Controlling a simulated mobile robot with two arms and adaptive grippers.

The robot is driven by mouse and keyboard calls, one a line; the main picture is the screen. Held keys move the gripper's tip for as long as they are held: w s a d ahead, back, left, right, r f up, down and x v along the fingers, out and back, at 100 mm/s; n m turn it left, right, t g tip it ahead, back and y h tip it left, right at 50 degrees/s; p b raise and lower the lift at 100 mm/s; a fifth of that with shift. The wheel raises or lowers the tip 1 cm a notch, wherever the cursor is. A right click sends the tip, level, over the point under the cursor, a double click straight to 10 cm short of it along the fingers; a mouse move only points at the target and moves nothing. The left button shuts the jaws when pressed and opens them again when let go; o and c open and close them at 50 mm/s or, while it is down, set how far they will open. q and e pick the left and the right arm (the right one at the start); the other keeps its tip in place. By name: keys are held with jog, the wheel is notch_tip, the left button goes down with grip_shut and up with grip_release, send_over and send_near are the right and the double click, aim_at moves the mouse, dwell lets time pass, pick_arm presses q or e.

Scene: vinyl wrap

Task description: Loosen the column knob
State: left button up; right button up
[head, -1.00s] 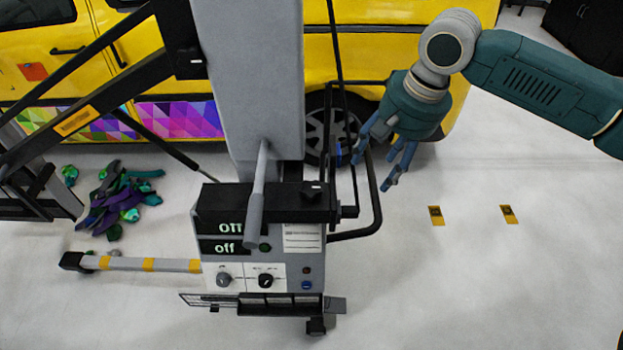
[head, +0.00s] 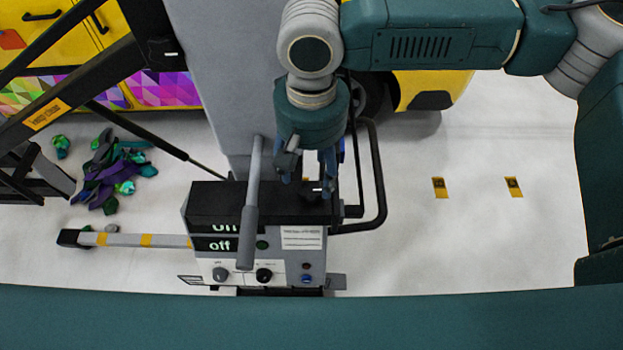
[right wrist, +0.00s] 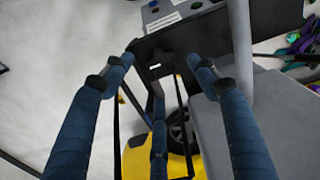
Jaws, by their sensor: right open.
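The grey machine with its tall column (head: 235,80) stands in the middle of the head view. Its control box has a black top (head: 225,200). A small black fitting, which may be the column knob, sits on that top at the column's right side; in the head view my right gripper (head: 308,182) largely covers it. In the right wrist view, a black part with a small white mark (right wrist: 157,70) lies between and beyond the spread fingers of the right gripper (right wrist: 161,62). The fingers are open and look empty; contact cannot be told. My left gripper is not in view.
A grey lever (head: 252,205) stands left of the right gripper, and a black loop handle (head: 380,190) is on its right. Front dials (head: 263,275) sit below. The floor at right is clear, with two yellow markers (head: 440,187).

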aim_at(311, 190)
notch_tip(311, 190, down, 3)
jog(key=shift+w+f+p, duration=0.15)
jog(key=shift+p, duration=0.3)
jog(key=shift+w+f, duration=0.15)
jog(key=shift+f, duration=0.6)
notch_tip(311, 190, down, 2)
jog(key=shift+p, duration=0.35)
jog(key=c, duration=0.8)
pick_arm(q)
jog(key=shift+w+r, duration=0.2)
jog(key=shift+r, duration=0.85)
pick_arm(e)
jog(key=c, duration=0.4)
